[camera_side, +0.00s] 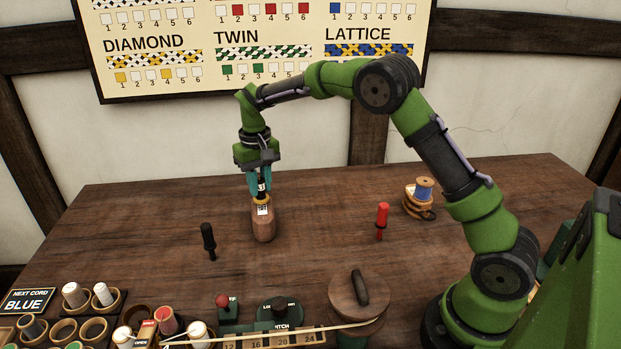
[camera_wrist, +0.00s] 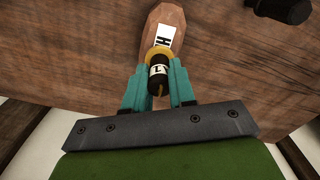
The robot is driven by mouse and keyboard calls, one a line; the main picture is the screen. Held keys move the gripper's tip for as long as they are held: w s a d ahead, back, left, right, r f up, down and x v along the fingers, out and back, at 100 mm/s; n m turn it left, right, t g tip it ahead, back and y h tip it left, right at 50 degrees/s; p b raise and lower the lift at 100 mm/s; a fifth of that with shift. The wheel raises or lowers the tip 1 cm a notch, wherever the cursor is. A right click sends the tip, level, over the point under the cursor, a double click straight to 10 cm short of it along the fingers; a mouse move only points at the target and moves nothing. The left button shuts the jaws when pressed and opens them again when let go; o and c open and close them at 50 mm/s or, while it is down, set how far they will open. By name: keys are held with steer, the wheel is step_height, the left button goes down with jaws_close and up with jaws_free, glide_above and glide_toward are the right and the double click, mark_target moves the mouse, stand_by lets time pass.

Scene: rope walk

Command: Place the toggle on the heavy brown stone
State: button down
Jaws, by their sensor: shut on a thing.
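My gripper (camera_side: 261,188) points down above the brown stone (camera_side: 263,225), which stands on the table with a white label on it. The gripper is shut on a small dark piece with a white label and a yellow-tan band, which I take as the toggle (camera_wrist: 158,76). In the wrist view the toggle sits between the teal fingers, with the stone (camera_wrist: 160,22), marked H, just beyond it. The toggle's lower end overlaps the stone's top in the side view (camera_side: 262,201). I cannot tell whether they touch.
A black upright piece (camera_side: 208,240) stands left of the stone, and a red one (camera_side: 381,218) to the right. A round wooden lidded pot (camera_side: 357,300) and a rack of bobbins (camera_side: 72,320) line the front. The table behind is clear.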

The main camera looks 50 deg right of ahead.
mark_target(259, 179)
steer(key=shift+f, duration=0.1)
steer(key=c, duration=0.9)
jaws_free()
steer(key=shift+c, duration=0.2)
step_height(259, 179, up, 12)
steer(key=s+r+t, duration=0.2)
steer(key=s+r, duration=0.4)
steer(key=s+a+f+t+y, duration=0.1)
steer(key=s+a+f+t, duration=0.1)
steer(key=s, duration=0.9)
steer(key=s+a+f+t+y, duration=0.1)
steer(key=s+a+f+t, duration=0.1)
steer(key=s, duration=0.9)
steer(key=shift+s+a+f+t, duration=0.15)
steer(key=shift+s+a+t, duration=0.1)
steer(key=shift+t, duration=0.35)
